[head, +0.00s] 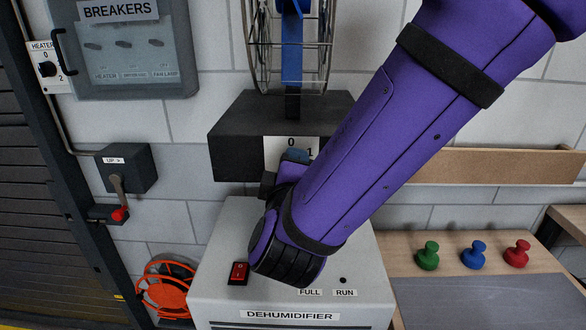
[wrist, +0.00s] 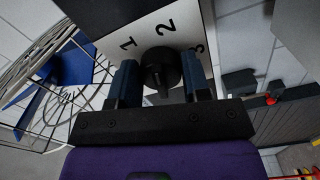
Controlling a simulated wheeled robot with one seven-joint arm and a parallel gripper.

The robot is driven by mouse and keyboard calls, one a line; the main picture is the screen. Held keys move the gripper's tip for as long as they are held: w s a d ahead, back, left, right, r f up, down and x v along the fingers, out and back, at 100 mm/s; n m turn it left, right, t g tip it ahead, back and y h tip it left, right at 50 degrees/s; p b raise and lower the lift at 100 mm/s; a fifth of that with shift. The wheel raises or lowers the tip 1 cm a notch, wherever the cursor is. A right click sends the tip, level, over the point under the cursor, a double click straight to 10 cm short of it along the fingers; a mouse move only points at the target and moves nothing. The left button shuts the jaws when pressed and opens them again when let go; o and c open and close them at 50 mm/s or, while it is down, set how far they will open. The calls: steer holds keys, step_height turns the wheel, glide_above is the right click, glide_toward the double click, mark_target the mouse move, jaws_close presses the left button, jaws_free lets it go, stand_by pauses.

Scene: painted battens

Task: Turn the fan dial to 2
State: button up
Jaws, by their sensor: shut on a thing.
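The fan (head: 290,45) stands on a black box (head: 238,140) with a white dial plate (head: 279,145) on its front. In the wrist view the round black dial (wrist: 160,70) sits between the two fingers of my gripper (wrist: 160,82), below the numbers 1, 2 and 3 on the plate. My gripper is shut on the dial, one finger on each side. I cannot tell which number the dial points to.
Below stands a white dehumidifier (head: 225,245) with a red switch (head: 238,273). A grey breaker box (head: 125,50) and a lever box (head: 125,168) are on the left wall. Green, blue and red knobs (head: 473,255) stand on the bench at right.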

steer(key=shift+f+m, duration=0.1)
steer(key=shift+m, duration=1.5)
steer(key=o, duration=0.9)
steer(key=s, duration=1)
steer(key=shift+s+d, duration=0.3)
steer(key=shift+s, duration=0.1)
